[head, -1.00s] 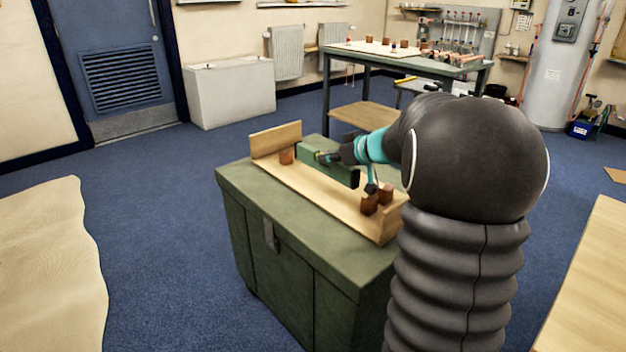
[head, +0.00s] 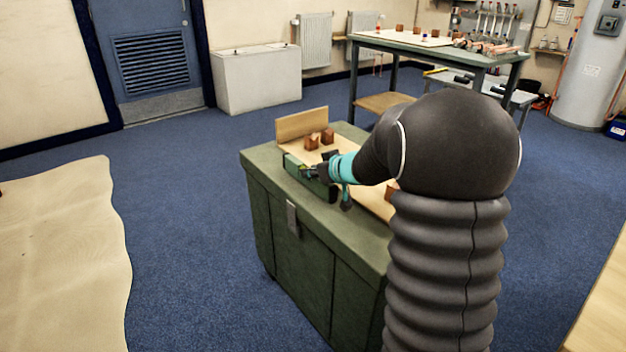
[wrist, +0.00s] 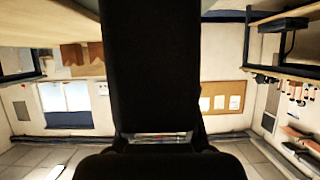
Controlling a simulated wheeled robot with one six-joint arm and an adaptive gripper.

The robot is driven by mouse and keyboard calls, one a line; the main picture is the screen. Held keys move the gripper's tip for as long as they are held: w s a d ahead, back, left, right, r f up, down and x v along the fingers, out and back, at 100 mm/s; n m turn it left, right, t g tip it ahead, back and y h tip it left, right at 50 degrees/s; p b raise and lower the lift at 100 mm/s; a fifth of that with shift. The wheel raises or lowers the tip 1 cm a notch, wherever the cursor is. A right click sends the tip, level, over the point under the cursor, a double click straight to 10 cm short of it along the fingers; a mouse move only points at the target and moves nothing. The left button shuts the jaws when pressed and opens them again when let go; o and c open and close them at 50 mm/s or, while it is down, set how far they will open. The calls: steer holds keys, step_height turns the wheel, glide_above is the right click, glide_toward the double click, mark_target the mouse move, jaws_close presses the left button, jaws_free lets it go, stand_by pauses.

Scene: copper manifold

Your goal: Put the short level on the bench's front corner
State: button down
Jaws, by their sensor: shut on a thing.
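The short level (head: 296,168) is a green bar with a dark end, seen in the head view over the front part of a green chest. My gripper (head: 314,173) is shut around it near its middle. I cannot tell whether the level touches the chest or hangs just above it. In the wrist view, a large dark shape fills the middle and hides what is ahead. The bench (head: 478,60), with a green top and dark legs, stands at the back right, partly behind my arm.
The green chest (head: 282,228) carries a wooden tray (head: 300,125) with brown blocks (head: 327,137). The bench top holds a pale board (head: 400,38) and small parts. A white cabinet (head: 258,80) stands at the back wall. Blue floor is open left of the chest.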

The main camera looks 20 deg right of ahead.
steer(key=shift+f, duration=0.85)
steer(key=shift+r, duration=0.1)
steer(key=c, duration=1)
jaws_free()
